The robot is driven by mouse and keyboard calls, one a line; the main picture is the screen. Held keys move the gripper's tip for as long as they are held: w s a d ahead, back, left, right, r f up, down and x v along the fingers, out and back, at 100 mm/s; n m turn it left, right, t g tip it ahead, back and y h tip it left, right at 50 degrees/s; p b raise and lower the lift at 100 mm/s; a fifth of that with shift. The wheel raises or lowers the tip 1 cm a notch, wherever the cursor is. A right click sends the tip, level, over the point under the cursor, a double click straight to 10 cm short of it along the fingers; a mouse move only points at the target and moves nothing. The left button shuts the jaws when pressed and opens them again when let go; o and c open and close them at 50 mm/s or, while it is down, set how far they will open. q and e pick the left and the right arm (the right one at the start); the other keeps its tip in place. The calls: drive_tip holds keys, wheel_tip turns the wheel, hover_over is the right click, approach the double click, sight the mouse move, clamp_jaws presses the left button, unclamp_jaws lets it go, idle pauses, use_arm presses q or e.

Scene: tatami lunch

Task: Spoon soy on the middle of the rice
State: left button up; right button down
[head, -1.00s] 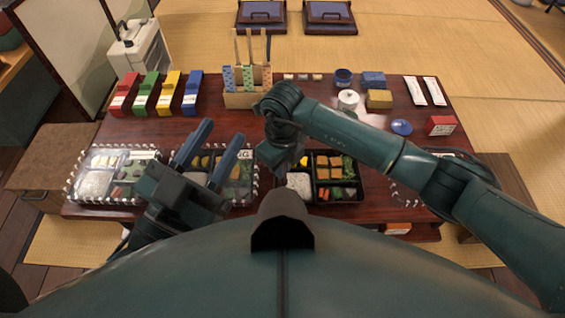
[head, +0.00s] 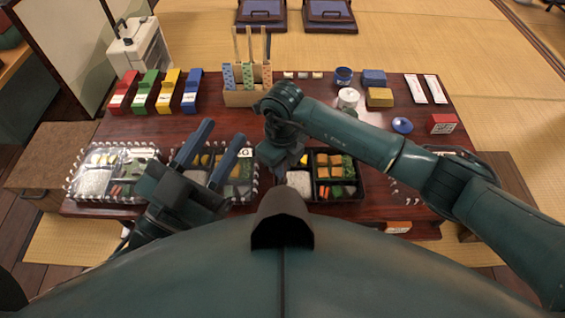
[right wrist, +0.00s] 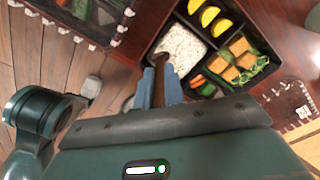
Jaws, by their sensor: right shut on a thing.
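The white rice (head: 299,181) fills the left compartment of an open black bento box (head: 362,193); it also shows in the right wrist view (right wrist: 183,46). My right gripper (right wrist: 160,78) is shut on a brown wooden spoon (right wrist: 159,62). The spoon's tip lies over the rice's near edge in that view; I cannot tell whether it touches or carries soy. In the head view my right wrist hides the spoon. My left gripper (head: 223,136) is open and empty above a lidded bento. A small blue dish (head: 402,125) sits right; its contents are unclear.
Lidded bentos (head: 112,172) stand left. Red, green, yellow and blue boxes (head: 158,93) line the back left. A wooden holder (head: 247,98) with sticks stands behind my right wrist. A white cup (head: 348,97) and red box (head: 443,123) stand right. The table's centre left is clear.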

drive_tip(key=shift+f+b, duration=0.35)
drive_tip(key=shift+f, duration=0.15)
drive_tip(key=shift+d, duration=0.1)
drive_tip(key=shift+d+r+p, duration=0.15)
drive_tip(key=shift+d+p, duration=0.3)
drive_tip(key=shift+d, duration=0.5)
drive_tip(key=shift+w+d+p, duration=0.1)
drive_tip(key=shift+d+p, duration=0.25)
drive_tip(key=shift+d, duration=0.65)
drive_tip(key=shift+d, duration=0.2)
drive_tip(key=shift+d+f, duration=0.2)
drive_tip(key=shift+d, duration=0.7)
